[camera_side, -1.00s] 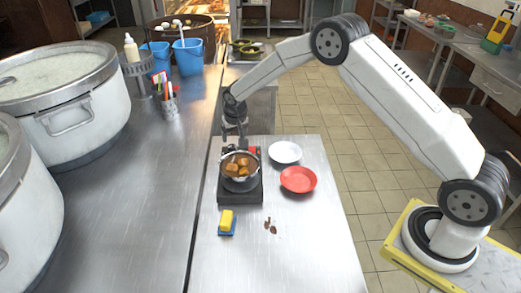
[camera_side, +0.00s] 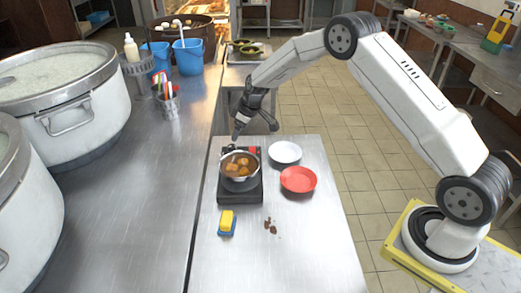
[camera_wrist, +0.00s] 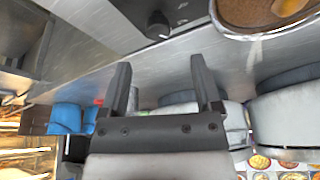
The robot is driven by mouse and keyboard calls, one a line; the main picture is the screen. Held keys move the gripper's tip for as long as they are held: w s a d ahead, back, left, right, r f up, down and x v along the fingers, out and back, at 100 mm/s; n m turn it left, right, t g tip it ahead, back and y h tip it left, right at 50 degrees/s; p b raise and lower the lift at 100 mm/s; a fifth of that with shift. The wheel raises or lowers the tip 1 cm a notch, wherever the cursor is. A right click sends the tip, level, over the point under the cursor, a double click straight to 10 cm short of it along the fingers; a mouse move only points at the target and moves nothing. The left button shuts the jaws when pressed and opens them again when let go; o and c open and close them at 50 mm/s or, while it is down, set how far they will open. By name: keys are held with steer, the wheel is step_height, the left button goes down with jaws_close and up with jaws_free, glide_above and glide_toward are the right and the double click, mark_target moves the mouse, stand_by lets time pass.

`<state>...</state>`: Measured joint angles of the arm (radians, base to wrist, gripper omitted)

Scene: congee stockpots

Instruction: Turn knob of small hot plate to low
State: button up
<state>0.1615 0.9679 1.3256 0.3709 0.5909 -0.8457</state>
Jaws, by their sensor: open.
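The small hot plate (camera_side: 240,195) is a dark unit on the steel table, with a steel pot (camera_side: 240,184) of brown food on top. In the wrist view, a dark round knob (camera_wrist: 158,25) shows on the grey face of the hot plate (camera_wrist: 120,8), left of the pot (camera_wrist: 232,36). I cannot read its setting. My gripper (camera_side: 236,136) is tilted just behind the hot plate, near its far edge. In the wrist view my gripper (camera_wrist: 163,82) is open and empty, its two fingers apart. The knob lies beyond the fingertips, not between them.
A white plate (camera_side: 285,152) and a red plate (camera_side: 298,180) stand right of the hot plate. Large stockpots (camera_side: 75,105) fill the left counter. The table's front right is clear.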

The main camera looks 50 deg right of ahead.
mark_target(232, 146)
steer(key=shift+w+d+r+n, duration=0.1)
steer(key=shift+d+r+n, duration=0.1)
steer(key=shift+n, duration=0.5)
steer(key=shift+f, duration=0.15)
steer(key=shift+x, duration=3.8)
steer(key=shift+w+a, duration=0.15)
steer(key=shift+c, duration=0.3)
jaws_close()
